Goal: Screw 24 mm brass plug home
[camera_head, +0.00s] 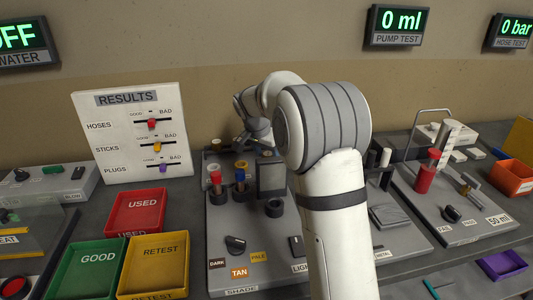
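My gripper (240,146) is small and dark at the far end of my white arm, low over the back of the grey shade panel (222,222). Its fingers are too small and shadowed to show whether they are open or shut, or whether they hold anything. A small brass-coloured piece (216,143) shows just left of my gripper; I cannot tell whether it is the 24 mm plug. No threaded hole can be made out. My arm hides much of the middle of the bench.
Upright pieces with red (216,181) and blue (240,183) parts stand beside a dark block (271,178) in front of my gripper. Red (110,220), green (65,283) and yellow (128,280) trays lie left. The results board (110,140) stands behind them.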

